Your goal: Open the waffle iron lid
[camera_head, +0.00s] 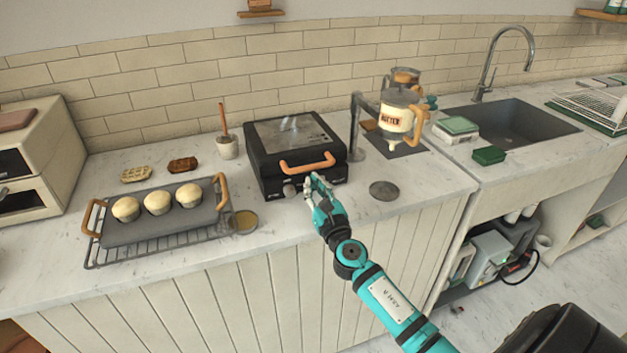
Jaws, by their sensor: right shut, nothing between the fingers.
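The waffle iron (270,172) is a black box-shaped appliance on the counter, in the middle of the head view. Its lid (292,134) is down, and a curved orange-brown handle (306,164) runs along the lid's front edge. My right gripper (316,181) is at the front of the waffle iron, just below and beside the right end of the handle. Its fingers are shut and empty. I cannot tell whether the fingertips touch the iron. My left gripper is not in view.
A tray (150,232) with three buns stands on a wire rack (110,262) at left. Two waffles (183,164) and a pot with a brush (227,146) lie behind. A batter dispenser (398,115) stands right of the iron, near a round grey disc (383,190).

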